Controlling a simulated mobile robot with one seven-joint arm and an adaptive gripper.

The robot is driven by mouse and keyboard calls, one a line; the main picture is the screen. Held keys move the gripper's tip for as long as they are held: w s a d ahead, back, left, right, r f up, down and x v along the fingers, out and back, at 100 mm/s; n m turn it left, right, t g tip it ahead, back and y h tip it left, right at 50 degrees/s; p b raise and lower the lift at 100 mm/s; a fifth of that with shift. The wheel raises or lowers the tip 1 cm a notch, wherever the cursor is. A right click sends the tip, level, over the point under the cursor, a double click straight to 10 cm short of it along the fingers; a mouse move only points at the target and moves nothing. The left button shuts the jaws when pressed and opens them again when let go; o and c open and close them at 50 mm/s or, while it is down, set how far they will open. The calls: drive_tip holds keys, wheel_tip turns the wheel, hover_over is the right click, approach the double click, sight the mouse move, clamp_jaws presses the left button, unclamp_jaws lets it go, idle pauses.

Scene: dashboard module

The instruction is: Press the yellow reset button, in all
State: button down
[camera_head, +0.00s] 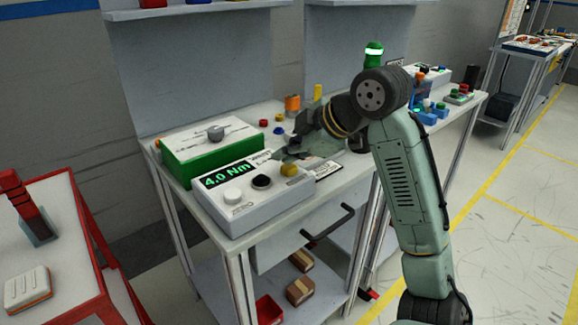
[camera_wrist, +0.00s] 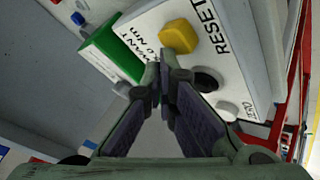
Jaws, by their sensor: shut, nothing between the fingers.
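The yellow reset button (camera_head: 290,169) is on the right of a white box (camera_head: 237,212) with a green "4.0 Nm" display (camera_head: 228,174). A black button (camera_head: 262,181) and a white button (camera_head: 233,195) are beside it. My gripper (camera_head: 281,155) is shut and empty, its tips just behind the yellow button. In the wrist view the yellow button (camera_wrist: 178,37) lies just beyond the fingertips (camera_wrist: 164,74), next to the word RESET. I cannot tell whether the tips are clear of the box, but they do not appear on the button.
A green-and-white box (camera_head: 212,150) stands behind the white box on the grey bench. An orange item (camera_head: 292,104) and small coloured buttons are farther back. A red-edged cart (camera_head: 70,235) stands at the left. A drawer handle (camera_head: 328,226) juts from the bench front.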

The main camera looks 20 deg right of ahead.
sight(288, 168)
drive_tip(key=shift+f+b, duration=0.35)
drive_tip(key=shift+f, duration=0.2)
idle(0.4)
idle(0.4)
drive_tip(key=shift+r+p, duration=0.8)
drive_tip(key=shift+r, duration=0.15)
wheel_tip(288, 168, up, 5)
drive_tip(key=p, duration=0.4)
idle(0.5)
